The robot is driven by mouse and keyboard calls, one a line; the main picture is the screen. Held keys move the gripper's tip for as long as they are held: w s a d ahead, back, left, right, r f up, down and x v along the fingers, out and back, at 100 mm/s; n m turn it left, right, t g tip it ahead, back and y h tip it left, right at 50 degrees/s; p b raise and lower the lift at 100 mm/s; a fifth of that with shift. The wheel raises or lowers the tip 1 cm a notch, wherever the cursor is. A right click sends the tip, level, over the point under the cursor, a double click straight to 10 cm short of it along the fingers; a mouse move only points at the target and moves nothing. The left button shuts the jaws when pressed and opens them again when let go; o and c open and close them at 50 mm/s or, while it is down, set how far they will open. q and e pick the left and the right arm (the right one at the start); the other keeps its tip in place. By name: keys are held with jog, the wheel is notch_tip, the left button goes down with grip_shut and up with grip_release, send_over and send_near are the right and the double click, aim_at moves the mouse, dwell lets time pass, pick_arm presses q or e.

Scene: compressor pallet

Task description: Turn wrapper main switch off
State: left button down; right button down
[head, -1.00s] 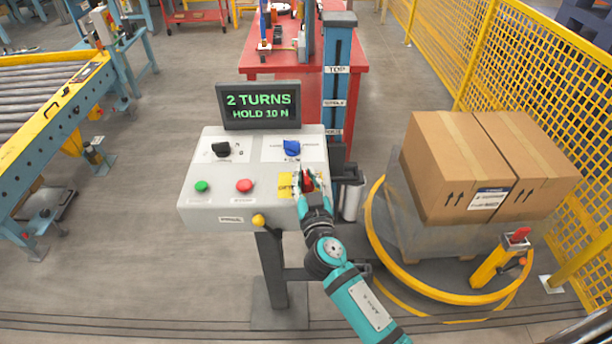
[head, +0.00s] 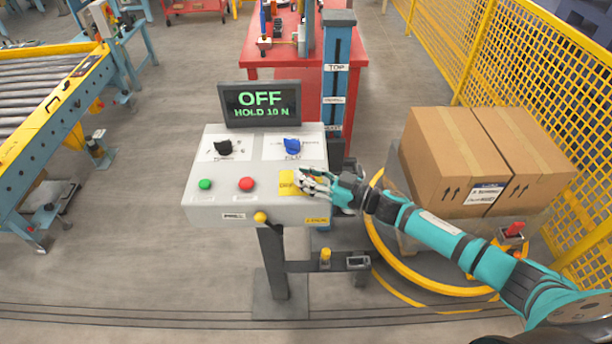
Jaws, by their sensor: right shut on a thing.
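The wrapper control box (head: 225,207) is a grey sloped panel in the middle of the head view. Its screen (head: 260,103) reads OFF and HOLD 10 N. The main switch on the yellow plate (head: 288,186) at the panel's right is hidden by my right gripper (head: 305,182), which is shut on it. My right arm comes in from the lower right. A black knob (head: 222,147), a blue knob (head: 292,146), a green button (head: 205,184) and a red button (head: 247,184) also sit on the panel. My left gripper is not in view.
Two cardboard boxes (head: 455,155) stand on the turntable with a yellow ring (head: 420,288) at the right. A yellow mesh fence (head: 480,60) runs behind them. A roller conveyor (head: 30,85) is at the left. A red table (head: 262,55) stands behind the panel. The floor at left is open.

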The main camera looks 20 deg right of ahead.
jog(key=n+g+y+b, duration=0.1)
jog(key=n+g+b, duration=0.1)
jog(key=n+g+y+b, duration=0.2)
jog(key=g, duration=0.1)
jog(key=shift+w+f, duration=0.1)
jog(key=shift+f, duration=0.1)
jog(key=shift+r+n+g+y+b, duration=0.15)
jog(key=shift+n+g+y+b, duration=0.65)
jog(key=shift+g+b, duration=0.65)
jog(key=c, duration=1.3)
grip_release()
jog(key=v, duration=1.2)
jog(key=shift+r, duration=0.1)
